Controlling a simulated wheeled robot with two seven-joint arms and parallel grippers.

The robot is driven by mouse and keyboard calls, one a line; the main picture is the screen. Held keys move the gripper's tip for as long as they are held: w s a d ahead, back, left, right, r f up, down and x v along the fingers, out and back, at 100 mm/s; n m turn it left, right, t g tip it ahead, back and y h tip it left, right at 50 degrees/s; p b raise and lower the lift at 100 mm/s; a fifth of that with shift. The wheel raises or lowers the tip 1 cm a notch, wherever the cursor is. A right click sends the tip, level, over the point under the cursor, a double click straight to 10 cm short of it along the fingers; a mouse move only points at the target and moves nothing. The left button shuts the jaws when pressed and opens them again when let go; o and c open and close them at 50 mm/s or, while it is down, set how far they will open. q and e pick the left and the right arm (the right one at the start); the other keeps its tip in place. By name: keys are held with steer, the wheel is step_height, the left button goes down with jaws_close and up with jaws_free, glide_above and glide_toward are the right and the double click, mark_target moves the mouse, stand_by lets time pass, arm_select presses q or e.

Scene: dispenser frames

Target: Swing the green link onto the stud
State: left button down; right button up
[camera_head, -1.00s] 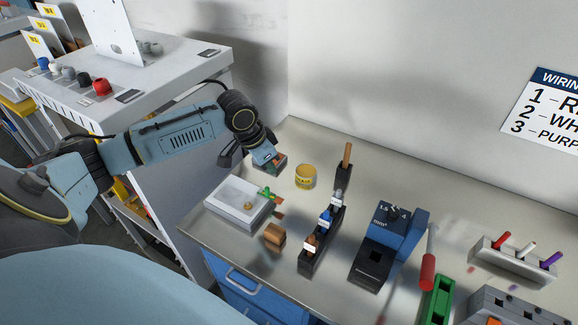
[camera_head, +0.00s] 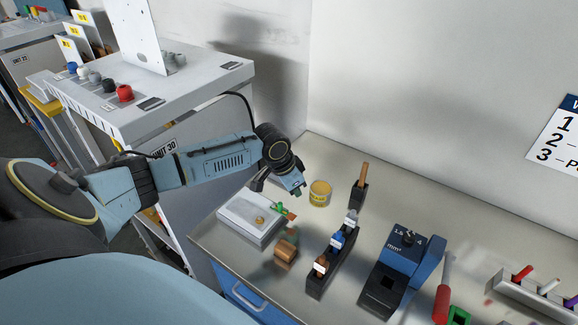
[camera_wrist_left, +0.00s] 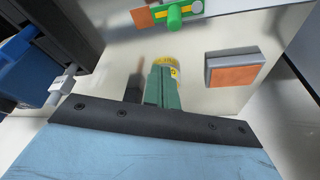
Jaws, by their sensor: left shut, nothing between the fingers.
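The green link (camera_head: 283,209) lies at the right edge of a white box (camera_head: 250,222) on the bench. It also shows at the top of the left wrist view (camera_wrist_left: 178,12), with a round green knob. A small brass stud (camera_head: 260,220) stands on the box top, to the left of the link and apart from it. My left gripper (camera_head: 298,190) is just beyond and above the link, not touching it. Its green fingertips (camera_wrist_left: 163,85) are shut with nothing between them. My right gripper is not in view.
A yellow tin (camera_head: 320,194) stands right of the gripper. A grey block with an orange top (camera_wrist_left: 235,68) lies near it.

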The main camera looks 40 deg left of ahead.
mark_target(285, 210)
arm_select(q)
step_height(285, 210, down, 3)
steer(key=shift+w+r, duration=0.1)
steer(key=shift+r, duration=0.05)
steer(key=shift+s+a+r+p, duration=0.1)
steer(key=shift+s+a+p, duration=0.15)
steer(key=shift+s, duration=0.3)
steer(key=shift+s+a+r+p, duration=0.15)
steer(key=shift+s+p, duration=0.1)
steer(key=shift+s, duration=0.3)
steer(key=shift+s+a+f, duration=0.15)
steer(key=shift+s, duration=0.3)
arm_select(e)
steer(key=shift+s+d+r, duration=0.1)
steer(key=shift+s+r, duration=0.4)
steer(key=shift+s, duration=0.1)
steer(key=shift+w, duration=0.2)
arm_select(q)
steer(key=shift+s+m, duration=0.1)
steer(key=shift+m, duration=0.4)
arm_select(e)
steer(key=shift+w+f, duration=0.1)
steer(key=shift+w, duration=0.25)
